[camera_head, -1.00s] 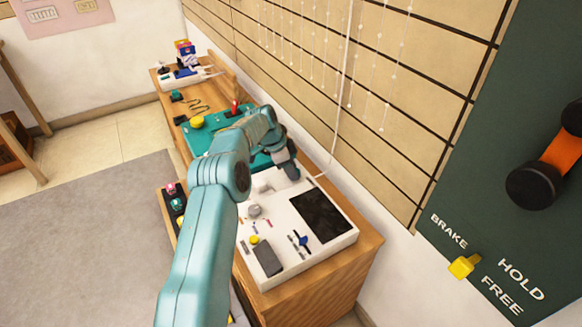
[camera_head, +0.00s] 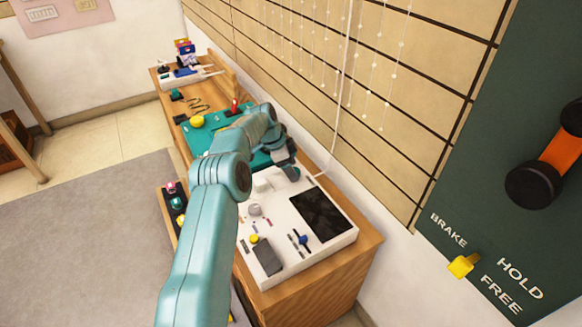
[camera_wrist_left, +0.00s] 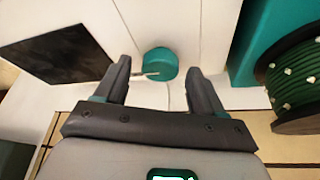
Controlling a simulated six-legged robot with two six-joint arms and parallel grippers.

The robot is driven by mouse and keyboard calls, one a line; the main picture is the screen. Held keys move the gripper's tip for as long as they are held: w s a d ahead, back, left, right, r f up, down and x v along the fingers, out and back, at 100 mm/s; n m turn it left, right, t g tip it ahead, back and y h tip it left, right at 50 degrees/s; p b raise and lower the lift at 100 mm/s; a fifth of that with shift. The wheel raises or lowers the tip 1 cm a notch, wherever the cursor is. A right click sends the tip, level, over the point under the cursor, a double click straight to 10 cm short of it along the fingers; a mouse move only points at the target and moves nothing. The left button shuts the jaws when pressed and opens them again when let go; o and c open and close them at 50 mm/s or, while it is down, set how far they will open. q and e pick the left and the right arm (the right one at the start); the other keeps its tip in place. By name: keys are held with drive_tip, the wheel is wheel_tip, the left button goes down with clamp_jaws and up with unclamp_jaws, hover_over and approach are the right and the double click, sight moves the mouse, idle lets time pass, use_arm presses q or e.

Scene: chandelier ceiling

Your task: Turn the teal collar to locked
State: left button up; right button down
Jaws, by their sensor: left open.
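The teal collar (camera_wrist_left: 160,63) shows in the left wrist view as a small round teal piece with a thin pale pointer at its left side, on a white surface. My left gripper (camera_wrist_left: 158,68) is open, with one finger on each side of the collar; I cannot tell whether either finger touches it. In the head view my left gripper (camera_head: 290,172) is over the back of the white panel (camera_head: 320,252), and the collar is hidden there. Lock markings cannot be made out. My right gripper is not in view.
The panel carries a dark screen (camera_head: 321,214), a blue lever (camera_head: 303,239) and a yellow knob (camera_head: 254,239). A dark spool with green strand (camera_wrist_left: 296,84) stands right of the collar in the wrist view. A white cord (camera_head: 340,110) hangs along the wall.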

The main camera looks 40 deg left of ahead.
use_arm(q)
drive_tip(key=p+v, duration=0.2)
drive_tip(key=v, duration=1.4)
drive_tip(key=shift+p, duration=0.35)
drive_tip(key=shift+r, duration=0.1)
